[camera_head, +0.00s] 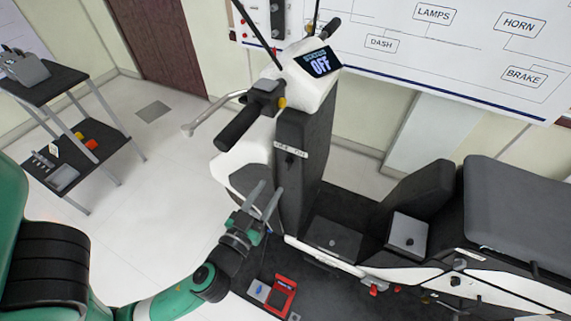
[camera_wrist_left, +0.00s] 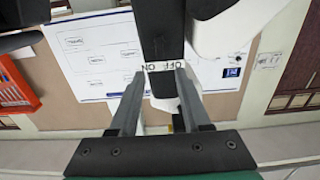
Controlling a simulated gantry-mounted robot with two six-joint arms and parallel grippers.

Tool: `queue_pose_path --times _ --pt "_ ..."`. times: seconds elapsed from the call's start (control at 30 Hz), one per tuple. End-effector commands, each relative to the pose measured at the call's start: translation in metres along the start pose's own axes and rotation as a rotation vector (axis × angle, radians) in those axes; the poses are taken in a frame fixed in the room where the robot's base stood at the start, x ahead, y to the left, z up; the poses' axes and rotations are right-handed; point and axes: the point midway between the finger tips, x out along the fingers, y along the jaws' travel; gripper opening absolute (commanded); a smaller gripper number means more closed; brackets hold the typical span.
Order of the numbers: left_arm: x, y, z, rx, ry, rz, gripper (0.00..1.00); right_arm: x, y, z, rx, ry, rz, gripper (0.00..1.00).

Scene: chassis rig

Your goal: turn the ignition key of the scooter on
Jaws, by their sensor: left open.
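The white and black scooter (camera_head: 262,135) stands in the middle of the head view. Its dash display (camera_head: 319,63) reads OFF. On its dark front column (camera_head: 303,125) is a white label (camera_head: 288,148) with OFF and ON marks, and the small dark ignition key (camera_head: 290,160) sits just below it. In the left wrist view the label (camera_wrist_left: 165,67) appears upside down beyond the fingertips; the key is hard to make out against the dark column. My left gripper (camera_head: 267,187) is open and empty, a little below and left of the key. My right gripper is not in view.
The handlebar grip (camera_head: 238,127) and brake lever (camera_head: 207,113) stick out above left of my gripper. The black seat (camera_head: 520,205) is at right. A red device (camera_head: 283,292) lies below. A dark shelf cart (camera_head: 75,150) stands at left, with clear floor between.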

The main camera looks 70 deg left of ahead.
Motion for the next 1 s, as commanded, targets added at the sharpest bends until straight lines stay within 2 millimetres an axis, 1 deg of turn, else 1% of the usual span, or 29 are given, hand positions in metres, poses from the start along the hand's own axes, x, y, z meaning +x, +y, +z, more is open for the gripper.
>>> queue_pose_path --times 0.07,0.2,0.3,0.4,0.53,0.77,0.8,0.97,1.0 --pt "0.016 -0.003 -0.006 -0.004 0.004 -0.010 0.47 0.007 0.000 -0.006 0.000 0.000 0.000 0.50" --pt "0.051 -0.002 -0.006 -0.003 0.004 -0.007 0.47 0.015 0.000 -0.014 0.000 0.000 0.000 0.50" --pt "0.071 -0.002 -0.006 -0.003 0.004 -0.005 0.47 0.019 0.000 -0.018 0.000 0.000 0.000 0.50" --pt "0.086 -0.001 -0.003 -0.001 0.003 -0.002 0.47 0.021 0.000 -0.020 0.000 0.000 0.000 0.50" --pt "0.096 -0.001 -0.002 -0.001 0.002 -0.001 0.47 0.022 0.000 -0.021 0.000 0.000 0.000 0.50" --pt "0.098 -0.001 -0.001 -0.001 0.002 0.000 0.47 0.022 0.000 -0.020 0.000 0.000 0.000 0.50" --pt "0.098 -0.001 -0.001 -0.001 0.002 0.000 0.46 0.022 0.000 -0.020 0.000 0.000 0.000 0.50" --pt "0.098 -0.001 -0.001 -0.001 0.002 0.000 0.17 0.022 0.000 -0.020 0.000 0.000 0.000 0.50" --pt "0.097 -0.001 -0.001 -0.001 0.002 0.000 0.10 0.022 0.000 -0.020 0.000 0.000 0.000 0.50"
